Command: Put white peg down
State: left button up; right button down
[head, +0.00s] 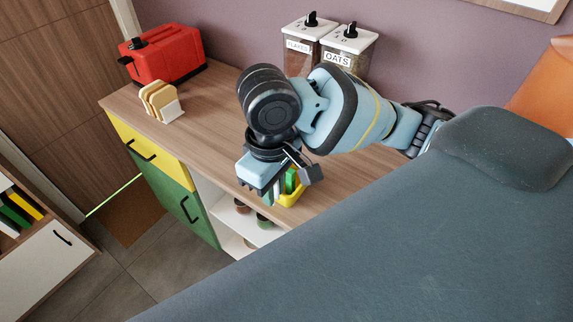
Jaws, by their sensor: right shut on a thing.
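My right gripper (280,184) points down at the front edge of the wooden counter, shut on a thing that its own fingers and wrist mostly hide. I cannot make out the white peg clearly; the task names it as the held thing. A green piece (290,181) and a yellow piece (291,196) show right beside the fingers. I cannot tell whether they touch the gripper. My left gripper is not in view.
The counter (217,116) has a red toaster (165,54) and a rack with toast slices (160,101) at its left end. Two lidded jars (347,50) stand at the wall. Open shelves (231,217) lie below the front edge. The counter between rack and gripper is clear.

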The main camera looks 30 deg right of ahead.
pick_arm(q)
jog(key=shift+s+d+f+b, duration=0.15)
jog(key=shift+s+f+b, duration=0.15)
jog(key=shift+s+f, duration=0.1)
pick_arm(e)
jog(key=w+d, duration=0.7)
jog(key=shift+f, duration=0.45)
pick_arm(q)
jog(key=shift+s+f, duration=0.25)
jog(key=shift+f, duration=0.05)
pick_arm(e)
jog(key=f, duration=0.3)
jog(key=shift+w+d+f, duration=0.3)
jog(key=shift+w+d, duration=0.05)
jog(key=shift+d, duration=0.05)
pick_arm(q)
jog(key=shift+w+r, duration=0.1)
pick_arm(e)
jog(key=shift+f, duration=0.15)
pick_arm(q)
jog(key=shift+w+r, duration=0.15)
pick_arm(e)
jog(key=shift+f, duration=0.45)
jog(key=c, duration=1.3)
grip_release()
jog(key=shift+c, duration=0.2)
